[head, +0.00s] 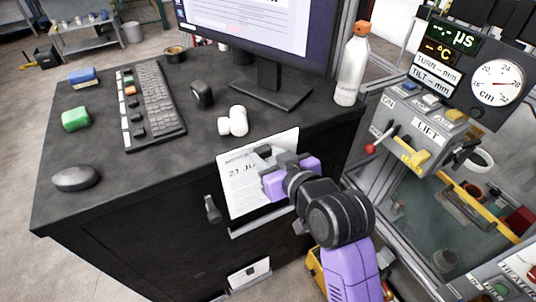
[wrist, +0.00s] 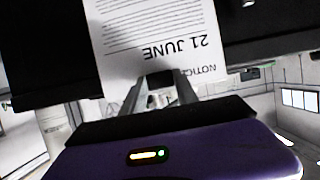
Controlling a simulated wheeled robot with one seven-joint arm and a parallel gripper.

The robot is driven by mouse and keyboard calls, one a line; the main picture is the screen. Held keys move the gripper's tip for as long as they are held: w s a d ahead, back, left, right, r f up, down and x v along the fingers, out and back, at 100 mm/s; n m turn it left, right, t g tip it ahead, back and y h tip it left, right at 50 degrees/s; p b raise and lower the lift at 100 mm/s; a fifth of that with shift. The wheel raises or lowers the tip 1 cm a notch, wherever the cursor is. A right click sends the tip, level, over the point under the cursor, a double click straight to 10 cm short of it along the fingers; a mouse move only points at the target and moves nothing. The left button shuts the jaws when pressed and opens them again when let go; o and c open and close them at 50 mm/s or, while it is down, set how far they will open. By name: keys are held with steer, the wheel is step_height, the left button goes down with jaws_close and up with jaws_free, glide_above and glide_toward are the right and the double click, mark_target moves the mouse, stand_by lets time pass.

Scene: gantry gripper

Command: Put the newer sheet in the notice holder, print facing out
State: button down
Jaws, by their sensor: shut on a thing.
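My gripper (head: 266,153) is shut on the top edge of a white printed sheet (head: 240,190). The sheet hangs roughly upright against or just before the dark desk front, its print side towards the head camera. Its date starts "21 JU"; my fingers and arm hide the rest. In the wrist view my gripper (wrist: 160,82) grips the sheet (wrist: 150,25), which reads "NOTICE" and "21 JUNE" upside down. A pale metal ledge (head: 250,228), perhaps the notice holder, runs under the sheet. I cannot tell whether the sheet's lower edge is inside it. No other dated sheet is readable.
The desktop (head: 150,175) holds a keyboard (head: 150,105), mouse (head: 76,178), white cylinders (head: 233,122) and a bottle (head: 351,65). A lift control panel (head: 425,125) stands right.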

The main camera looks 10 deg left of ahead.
steer(key=shift+r, duration=0.1)
step_height(320, 180, down, 6)
steer(key=b, duration=0.3)
steer(key=shift+b, duration=0.3)
steer(key=shift+f+b, duration=1)
steer(key=shift+f, duration=1.05)
stand_by(2.3)
steer(key=c, duration=0.9)
jaws_free()
steer(key=shift+o, duration=0.2)
steer(key=b+v, duration=0.1)
steer(key=v, duration=0.7)
